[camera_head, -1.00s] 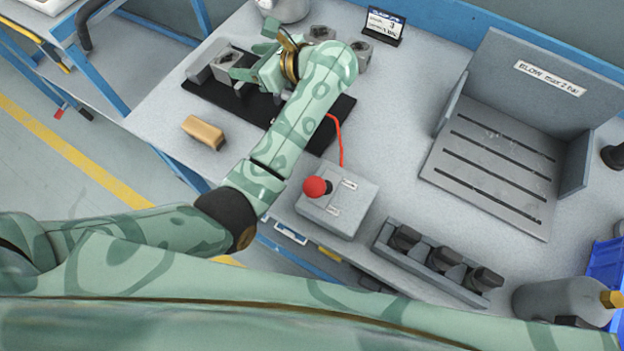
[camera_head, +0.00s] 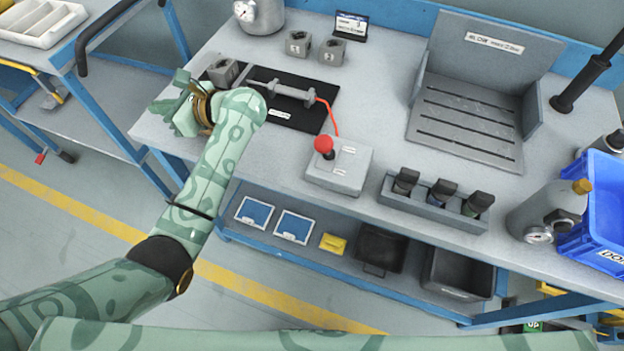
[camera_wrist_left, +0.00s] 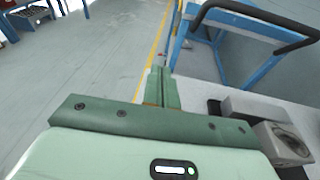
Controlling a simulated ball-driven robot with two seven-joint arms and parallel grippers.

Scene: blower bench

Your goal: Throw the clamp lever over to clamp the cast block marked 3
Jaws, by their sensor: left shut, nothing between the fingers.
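A red ball-topped lever (camera_head: 324,145) stands on a grey box (camera_head: 340,172) with two small labels. A red hose runs from the box to a grey cylinder (camera_head: 290,92) on a black plate (camera_head: 307,121). A grey cast block (camera_head: 225,70) sits at the plate's left end and also shows in the left wrist view (camera_wrist_left: 284,144). I cannot read a number on it. My left gripper (camera_head: 165,108) is shut and empty, left of the plate near the bench edge. Its closed fingers show in the wrist view (camera_wrist_left: 162,88). My right gripper is out of view.
Two more cast blocks (camera_head: 299,43) (camera_head: 331,52) stand behind the plate, near a small display card (camera_head: 351,27). A slotted blow station (camera_head: 465,120), a rack of dark nozzles (camera_head: 435,205) and a gas bottle (camera_head: 548,212) stand to the right.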

